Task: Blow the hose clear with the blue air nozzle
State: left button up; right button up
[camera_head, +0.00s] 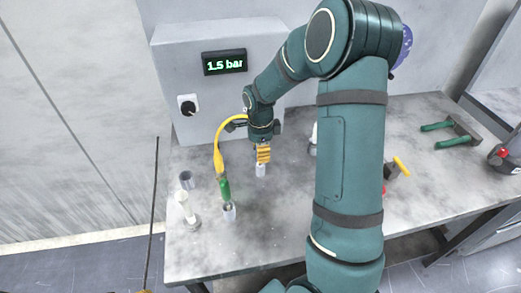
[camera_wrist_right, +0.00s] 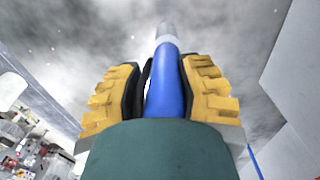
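My right gripper (camera_head: 263,153), with yellow ridged fingers, points down over the bench left of its middle. In the right wrist view its fingers (camera_wrist_right: 165,95) press on both sides of the blue air nozzle (camera_wrist_right: 166,85). The nozzle has a pale grey end. In the head view a short grey cylinder (camera_head: 261,171) shows just below the fingers; I cannot tell whether it is nozzle tip or holder. My left gripper is not clearly seen.
A grey box (camera_head: 170,65) with a "1.5 bar" display (camera_head: 224,62) and black knob (camera_head: 189,107) stands behind. A white upright piece (camera_head: 185,206) and empty grey cup (camera_head: 186,180) are left. Green-handled pliers (camera_head: 450,132) lie right. The bench front (camera_head: 205,255) is clear.

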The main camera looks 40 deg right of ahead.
jog(key=o, duration=0.4)
jog(key=shift+c, duration=0.2)
jog(key=shift+r, duration=0.1)
jog(key=shift+r, duration=0.35)
notch_tip(320, 180, up, 11)
jog(key=shift+w+r, duration=0.1)
